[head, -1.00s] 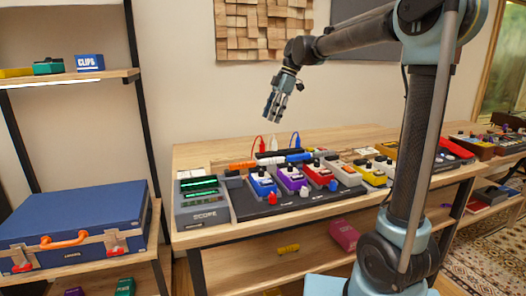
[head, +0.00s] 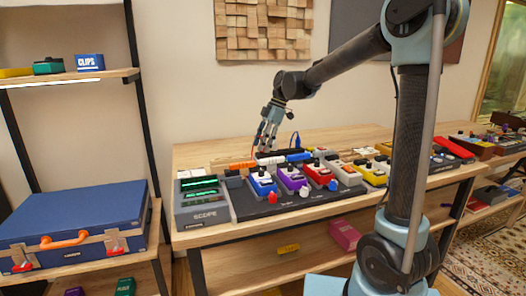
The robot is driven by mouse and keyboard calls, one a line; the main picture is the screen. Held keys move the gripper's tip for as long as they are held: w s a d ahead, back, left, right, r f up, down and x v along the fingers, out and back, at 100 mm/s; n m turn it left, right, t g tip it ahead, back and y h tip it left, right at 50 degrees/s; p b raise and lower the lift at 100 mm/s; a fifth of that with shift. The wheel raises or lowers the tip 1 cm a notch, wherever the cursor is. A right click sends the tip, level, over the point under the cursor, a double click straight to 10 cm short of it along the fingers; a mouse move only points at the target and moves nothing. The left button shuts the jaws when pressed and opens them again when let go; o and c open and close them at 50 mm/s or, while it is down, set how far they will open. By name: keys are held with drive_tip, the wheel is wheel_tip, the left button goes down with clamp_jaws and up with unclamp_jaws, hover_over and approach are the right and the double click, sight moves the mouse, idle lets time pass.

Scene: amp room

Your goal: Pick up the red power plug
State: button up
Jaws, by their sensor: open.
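My gripper (head: 266,146) is open and points down at the back of the pedal board (head: 243,206), close above a black strip behind the pedals. A red upright plug-like piece stood at this spot earlier, and my gripper now covers it. I cannot tell whether the fingers are around it or touching it. Another small red plug-like piece (head: 272,198) sits at the front of the board, below the blue pedal (head: 262,183). I cannot tell from its shape which red piece is the power plug.
A blue upright plug (head: 295,140) stands just right of my gripper. Orange, white and blue bars and several pedals, including a purple one (head: 291,180) and a red one (head: 319,174), crowd the board. A grey scope (head: 201,213) stands left. The wooden table (head: 205,152) is clear behind.

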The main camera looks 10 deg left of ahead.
drive_tip(key=shift+f, duration=0.25)
drive_tip(key=shift+a, duration=0.1)
drive_tip(key=shift+c, duration=0.6)
clamp_jaws()
